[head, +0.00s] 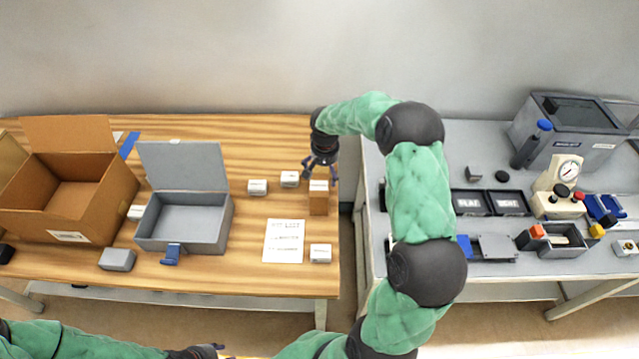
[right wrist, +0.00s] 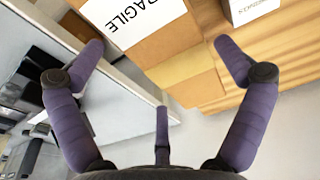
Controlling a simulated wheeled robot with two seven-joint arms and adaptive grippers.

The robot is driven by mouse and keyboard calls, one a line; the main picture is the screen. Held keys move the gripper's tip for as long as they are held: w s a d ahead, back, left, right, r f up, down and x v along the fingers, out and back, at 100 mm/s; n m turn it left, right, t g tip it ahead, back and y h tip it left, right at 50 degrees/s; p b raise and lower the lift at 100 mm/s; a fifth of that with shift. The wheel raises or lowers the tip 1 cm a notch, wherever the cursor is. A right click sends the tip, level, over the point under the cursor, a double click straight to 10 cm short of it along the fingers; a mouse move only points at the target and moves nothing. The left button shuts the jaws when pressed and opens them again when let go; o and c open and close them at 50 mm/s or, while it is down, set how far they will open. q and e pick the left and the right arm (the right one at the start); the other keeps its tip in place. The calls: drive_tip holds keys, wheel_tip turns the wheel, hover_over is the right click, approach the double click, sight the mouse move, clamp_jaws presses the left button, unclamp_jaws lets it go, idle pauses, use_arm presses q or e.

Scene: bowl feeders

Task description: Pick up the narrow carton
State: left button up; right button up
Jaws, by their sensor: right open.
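The narrow carton (head: 318,203) is a small upright brown box with a white patch on top. It stands near the right edge of the wooden table. My right gripper (head: 320,165) is open, at the carton's back upper side, with nothing held. In the right wrist view the spread fingers of this gripper (right wrist: 160,48) lie on either side of a brown carton (right wrist: 175,45) with a white "FRAGILE" label. I cannot tell whether any finger touches it. My left gripper (head: 205,351) shows only partly at the bottom edge; its jaws are unclear.
An open grey box (head: 190,236) and a large open cardboard box (head: 100,197) stand left. A gap separates this table from the grey bench (head: 500,135).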

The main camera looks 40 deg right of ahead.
drive_tip(key=f, duration=0.3)
drive_tip(key=f+b, duration=0.1)
drive_tip(key=shift+w+f, duration=0.3)
drive_tip(key=shift+f, duration=0.1)
drive_tip(key=c, duration=1.4)
drive_tip(key=shift+r, duration=0.1)
drive_tip(key=shift+c, duration=0.3)
